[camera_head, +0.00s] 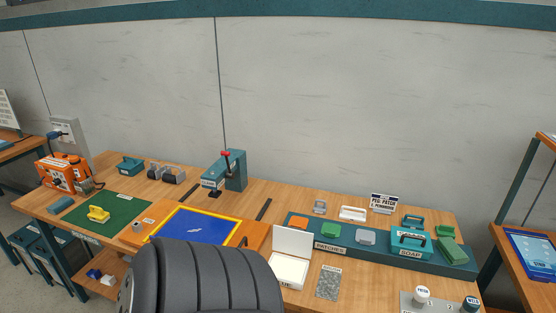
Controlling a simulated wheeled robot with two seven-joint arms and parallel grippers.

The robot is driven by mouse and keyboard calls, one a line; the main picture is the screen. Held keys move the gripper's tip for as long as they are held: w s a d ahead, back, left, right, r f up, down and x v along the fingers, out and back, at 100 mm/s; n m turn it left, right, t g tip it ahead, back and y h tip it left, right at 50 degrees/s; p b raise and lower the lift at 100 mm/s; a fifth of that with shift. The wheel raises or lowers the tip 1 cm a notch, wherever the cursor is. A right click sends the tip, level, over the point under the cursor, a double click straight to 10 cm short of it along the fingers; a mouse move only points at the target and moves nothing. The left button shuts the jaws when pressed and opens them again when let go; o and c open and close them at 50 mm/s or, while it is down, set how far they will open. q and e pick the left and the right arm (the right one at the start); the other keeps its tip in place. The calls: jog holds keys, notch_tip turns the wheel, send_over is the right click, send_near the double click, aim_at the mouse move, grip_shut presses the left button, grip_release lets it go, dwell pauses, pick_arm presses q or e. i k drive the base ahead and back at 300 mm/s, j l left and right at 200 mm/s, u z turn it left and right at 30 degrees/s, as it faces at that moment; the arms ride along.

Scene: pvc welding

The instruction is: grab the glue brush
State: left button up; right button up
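I cannot make out a glue brush in this view. A white box (305,243) with its lid raised stands at the front middle of the workbench, with a partly hidden label that seems to end in "UE". Its inside looks pale, and I cannot tell if a brush lies in it. Neither of my grippers is in view. A large dark grey ribbed shape at the bottom centre hides the bench front left of the white box.
The workbench (258,208) carries a blue mat with a yellow border (198,228), a teal press (236,172), a green mat (125,211), an orange machine (64,174) and a teal patches-and-soap tray (345,252). A grey textured sheet (328,283) lies right of the white box.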

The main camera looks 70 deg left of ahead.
aim_at(98, 214)
jog(key=u, duration=3.35)
